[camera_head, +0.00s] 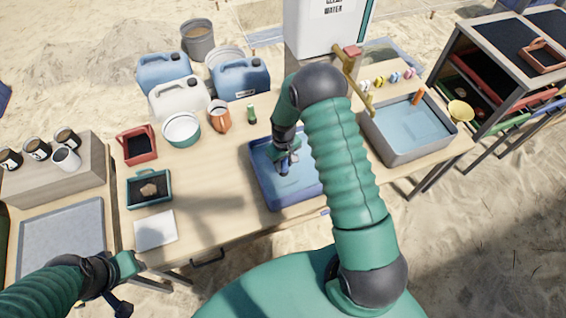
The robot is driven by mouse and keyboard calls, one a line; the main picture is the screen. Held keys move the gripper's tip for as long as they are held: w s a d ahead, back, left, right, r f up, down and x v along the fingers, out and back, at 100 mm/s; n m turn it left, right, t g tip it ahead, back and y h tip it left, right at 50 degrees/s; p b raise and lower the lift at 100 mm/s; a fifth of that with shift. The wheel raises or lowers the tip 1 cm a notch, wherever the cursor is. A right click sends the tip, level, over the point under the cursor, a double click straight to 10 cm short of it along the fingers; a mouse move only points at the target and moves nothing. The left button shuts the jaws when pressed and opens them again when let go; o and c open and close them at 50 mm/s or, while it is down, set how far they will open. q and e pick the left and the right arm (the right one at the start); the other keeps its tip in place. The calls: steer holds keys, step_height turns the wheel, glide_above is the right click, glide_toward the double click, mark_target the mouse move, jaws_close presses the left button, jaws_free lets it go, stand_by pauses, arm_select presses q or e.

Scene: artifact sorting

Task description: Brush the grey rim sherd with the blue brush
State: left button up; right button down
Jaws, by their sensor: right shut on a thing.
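My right gripper (284,166) reaches down over the blue tray (262,185) in the middle of the table. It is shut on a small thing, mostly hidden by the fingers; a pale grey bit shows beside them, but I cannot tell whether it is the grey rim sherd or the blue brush. My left gripper (122,304) hangs at the lower left, in front of the table edge; its fingers are too unclear to tell open from shut. A tan sherd (149,189) lies in a dark-lined green tray (133,201). I cannot make out a blue brush anywhere.
A grey basin of water (431,154) stands at the right, a red tray (124,149), a bowl (182,130) and an orange-brown jug (219,117) at the left. A white sheet (155,230) lies near the front edge. Jerrycans (241,78) stand behind. Table left of the blue tray is clear.

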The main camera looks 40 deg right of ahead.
step_height(320, 180, up, 9)
steer(key=p, duration=0.6)
steer(key=shift+f, duration=0.15)
